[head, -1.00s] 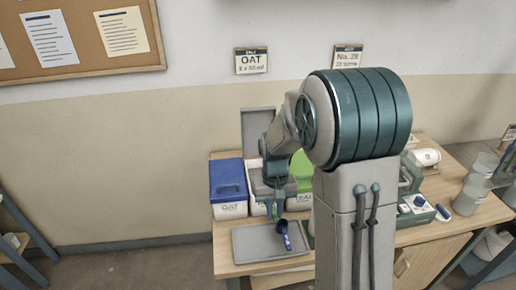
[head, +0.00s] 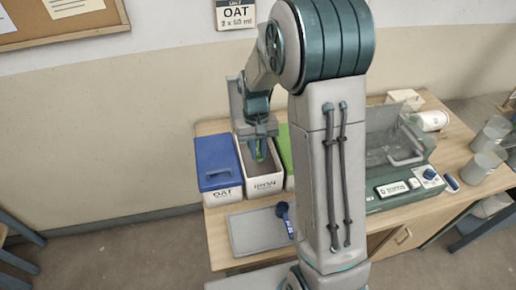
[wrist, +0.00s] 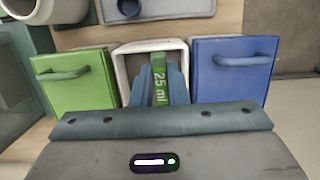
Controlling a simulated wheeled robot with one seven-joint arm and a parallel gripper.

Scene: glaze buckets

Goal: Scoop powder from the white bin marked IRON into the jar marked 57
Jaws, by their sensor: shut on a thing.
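The open white bin marked IRON (head: 264,187) stands between a blue-lidded and a green-lidded bin. My gripper (head: 258,150) is over its opening, shut on a green scoop (head: 262,149). In the wrist view the scoop's handle (wrist: 158,86) reads 25 ml and sits between the fingers, over the bin (wrist: 121,62). The scoop's bowl is hidden, and I cannot see the powder. Clear jars (head: 486,161) stand at the right of the table; no 57 is readable on them.
The blue-lidded bin (head: 218,165) is marked OAT. A blue scoop (head: 284,217) lies on a grey tray (head: 250,240) in front. A scale with a clear enclosure (head: 395,150) stands right of my arm. A grey panel (head: 235,98) stands upright behind the bins.

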